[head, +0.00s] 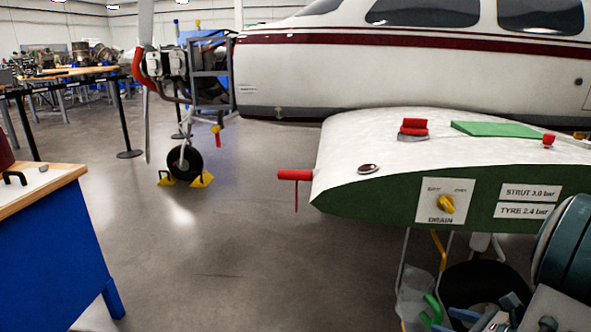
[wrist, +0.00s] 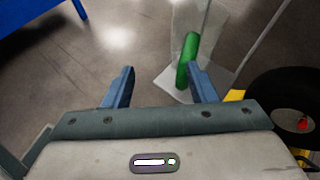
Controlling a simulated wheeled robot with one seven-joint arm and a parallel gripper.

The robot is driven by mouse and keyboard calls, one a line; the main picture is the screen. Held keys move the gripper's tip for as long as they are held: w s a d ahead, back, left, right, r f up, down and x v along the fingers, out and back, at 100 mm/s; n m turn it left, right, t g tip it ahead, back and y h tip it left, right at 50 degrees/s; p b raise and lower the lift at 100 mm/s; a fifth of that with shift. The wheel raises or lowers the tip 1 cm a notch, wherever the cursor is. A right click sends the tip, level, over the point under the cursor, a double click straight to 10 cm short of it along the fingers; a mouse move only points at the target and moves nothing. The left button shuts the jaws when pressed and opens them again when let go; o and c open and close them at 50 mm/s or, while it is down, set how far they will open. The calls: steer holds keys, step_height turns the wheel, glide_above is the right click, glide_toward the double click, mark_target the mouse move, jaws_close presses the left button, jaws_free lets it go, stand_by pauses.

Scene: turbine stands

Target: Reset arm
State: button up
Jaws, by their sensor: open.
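My gripper (wrist: 161,82) shows in the wrist view with its two blue fingers apart and nothing between them. A green handle-like rod (wrist: 187,58) stands just beyond the right finger, in or against a clear container (wrist: 192,25); I cannot tell whether the finger touches it. In the head view my arm comes in at the lower right, low beside the wing's end. The green rod (head: 432,308) and the clear container (head: 412,284) show left of it there.
The white wing (head: 360,140) with a green end face and yellow drain knob (head: 446,204) is close above my arm. A red pin (head: 294,175) sticks out left. A black tyre (wrist: 270,100) is right of my gripper. A blue bench (head: 50,255) stands left; floor between is clear.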

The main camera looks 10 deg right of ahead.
steer(key=s+a+r+n+g+p, duration=0.3)
steer(key=a+r+n+g+p, duration=0.6)
steer(key=a+r+n+p, duration=0.75)
steer(key=s+a+r+n+h+p, duration=0.2)
steer(key=r+n, duration=0.4)
steer(key=r, duration=0.3)
steer(key=s+a+r+n+h+p, duration=0.3)
steer(key=a+r+n+p, duration=0.3)
steer(key=r, duration=0.3)
steer(key=shift+s+r+n+h+p, duration=0.15)
steer(key=shift+s+n+h+p, duration=0.1)
steer(key=shift+n+h+p, duration=0.4)
